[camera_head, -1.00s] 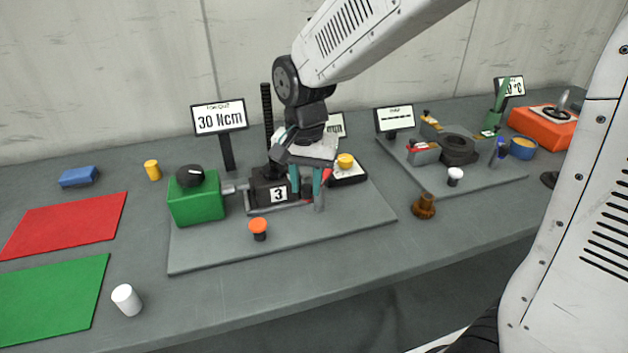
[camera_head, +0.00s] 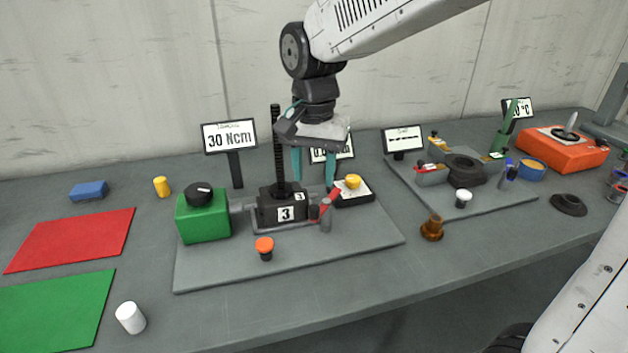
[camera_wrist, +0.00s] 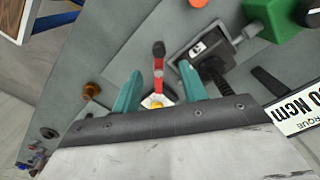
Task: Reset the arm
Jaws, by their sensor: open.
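My gripper (camera_head: 313,168) is open with two teal fingers, and nothing is between them. It hangs pointing down above the grey plate of the jack station, over and a little behind the red-handled part (camera_head: 328,202) beside the jack. The black screw jack (camera_head: 283,205) labelled 3, with its upright threaded screw, stands just left of the fingers. In the wrist view, the gripper (camera_wrist: 162,92) shows its fingers spread, with the red part (camera_wrist: 158,70) beyond them. My arm reaches in from the upper right.
A green box (camera_head: 204,217) with a black knob adjoins the jack. An orange button (camera_head: 265,248) is in front. A yellow-topped scale (camera_head: 352,188) and a display (camera_head: 229,137) reading 30 Ncm stand close by. A brown knob (camera_head: 432,229) sits right of the plate.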

